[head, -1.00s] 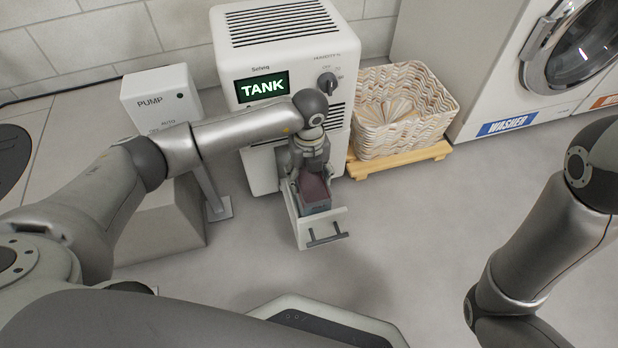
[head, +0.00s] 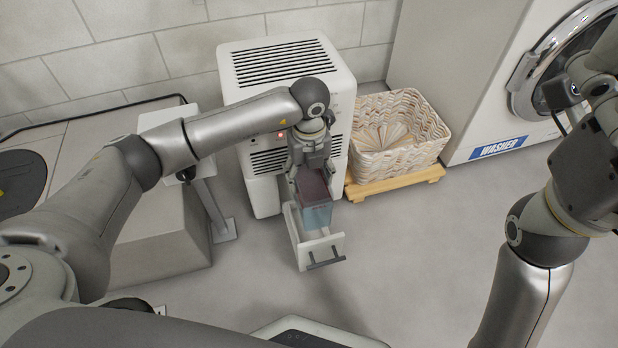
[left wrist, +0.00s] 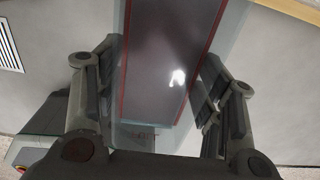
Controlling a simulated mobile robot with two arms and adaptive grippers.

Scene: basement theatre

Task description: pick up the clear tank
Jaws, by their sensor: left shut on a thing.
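The clear tank (head: 317,213) is a bluish see-through box with a dark reddish top. In the head view it is above the open white drawer (head: 324,248) at the foot of the white dehumidifier (head: 262,153). My left gripper (head: 311,172) is shut on the tank from above. In the left wrist view the tank (left wrist: 170,60) lies between the two fingers, with a red line along each side of its top. My right gripper (head: 590,85) is at the right edge, apart from the tank, and its fingers are not clear.
A woven basket (head: 398,135) on a wooden stand (head: 395,184) is right of the dehumidifier. A washer (head: 530,75) stands farther right. A grey block and post (head: 207,203) are at left, partly behind my left arm.

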